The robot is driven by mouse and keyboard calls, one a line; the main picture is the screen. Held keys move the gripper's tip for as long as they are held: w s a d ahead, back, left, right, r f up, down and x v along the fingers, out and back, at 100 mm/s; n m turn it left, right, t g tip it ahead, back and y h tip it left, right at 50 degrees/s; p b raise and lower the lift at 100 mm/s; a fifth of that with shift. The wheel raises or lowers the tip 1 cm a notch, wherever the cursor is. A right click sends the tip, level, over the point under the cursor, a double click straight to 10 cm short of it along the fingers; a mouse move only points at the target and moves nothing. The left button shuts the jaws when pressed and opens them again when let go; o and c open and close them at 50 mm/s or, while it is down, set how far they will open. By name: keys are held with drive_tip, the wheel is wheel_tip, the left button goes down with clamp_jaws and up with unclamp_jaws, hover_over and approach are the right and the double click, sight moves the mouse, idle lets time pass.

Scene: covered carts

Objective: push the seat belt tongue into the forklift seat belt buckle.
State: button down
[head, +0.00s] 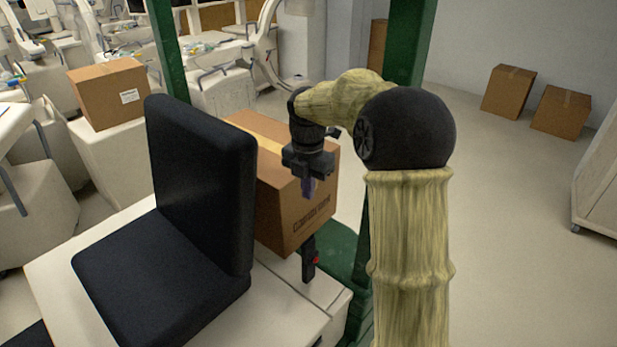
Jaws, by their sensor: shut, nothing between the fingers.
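A large cardboard box (290,205) stands close behind the buckle, beside the seat back. Green posts (168,50) rise around the seat. Another box (108,92) sits on a covered cart at left; two more boxes (508,92) lie on the floor at the far right.

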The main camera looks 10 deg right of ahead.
wheel_tip(320, 180, up, 4)
drive_tip(key=shift+r, duration=0.25)
drive_tip(key=s+f+m+t+b, duration=0.1)
drive_tip(key=s+f+m, duration=0.7)
drive_tip(key=m, duration=0.5)
drive_tip(key=s+f+m+t+b, duration=0.1)
drive_tip(key=s+f+m+b, duration=0.1)
drive_tip(key=s+f+m, duration=0.6)
drive_tip(key=s+m, duration=0.5)
drive_tip(key=shift+f+m+t, duration=0.3)
drive_tip(key=shift+f+m, duration=0.05)
drive_tip(key=shift+m, duration=0.05)
